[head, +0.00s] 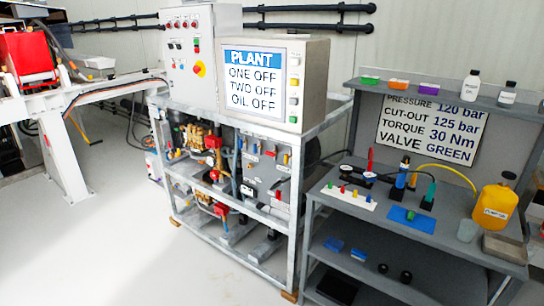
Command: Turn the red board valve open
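A grey board (264,190) with small coloured handles is mounted on the right half of the metal pump rack. A small red handle (285,159) is near its upper right, beside a yellow one (270,154). The red handle is too small for me to tell its angle, or whether the valve is open or shut. My gripper is not in view.
The rack (222,206) also holds pumps, with a control cabinet (202,50) and a "PLANT" display (262,82) on top. A grey bench (450,232) with tools and a yellow can (494,206) stands right. Floor (120,225) in front of the rack is clear.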

